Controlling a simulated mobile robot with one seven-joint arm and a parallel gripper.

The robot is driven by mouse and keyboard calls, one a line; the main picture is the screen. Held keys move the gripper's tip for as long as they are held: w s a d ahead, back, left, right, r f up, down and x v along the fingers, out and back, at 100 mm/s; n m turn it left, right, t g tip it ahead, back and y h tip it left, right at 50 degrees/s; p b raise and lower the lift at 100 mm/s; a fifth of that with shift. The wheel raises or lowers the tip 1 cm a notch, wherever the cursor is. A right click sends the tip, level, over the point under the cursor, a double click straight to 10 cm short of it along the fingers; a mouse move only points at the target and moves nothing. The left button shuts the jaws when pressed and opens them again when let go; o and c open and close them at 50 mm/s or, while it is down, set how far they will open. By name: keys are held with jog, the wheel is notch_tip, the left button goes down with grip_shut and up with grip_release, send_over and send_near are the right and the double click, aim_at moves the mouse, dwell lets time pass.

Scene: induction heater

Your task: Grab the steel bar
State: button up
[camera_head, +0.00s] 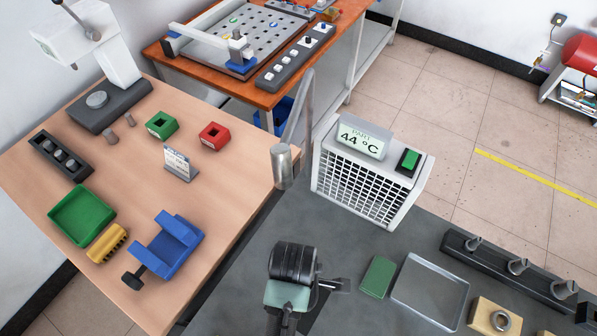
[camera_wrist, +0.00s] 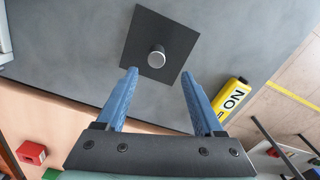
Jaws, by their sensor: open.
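A short grey metal cylinder, which looks like the steel bar (camera_wrist: 156,59), shows in the wrist view on a dark square plate (camera_wrist: 142,30). Its round light end faces my camera. My gripper (camera_wrist: 158,73) is open, with two blue fingers apart and nothing between them. In the picture the bar lies just beyond the fingertips, about centred between them; the distance cannot be told. In the head view my arm and wrist are at the bottom middle, and I cannot make out the bar or the fingertips there.
A white heater-like box (camera_head: 362,180) reading 44 °C and a curved grey pipe (camera_head: 304,110) stand at the grey table's back. A metal tray (camera_head: 430,291), a green block (camera_head: 378,277) and a peg rack (camera_head: 519,266) lie to the right. A wooden table (camera_head: 140,192) is left.

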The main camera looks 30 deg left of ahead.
jog(key=shift+w+f+p, duration=0.2)
jog(key=shift+f+p, duration=0.05)
jog(key=shift+f, duration=1.7)
jog(key=shift+w+f+p, duration=0.15)
jog(key=shift+f+p, duration=0.1)
jog(key=shift+f, duration=1.65)
grip_shut()
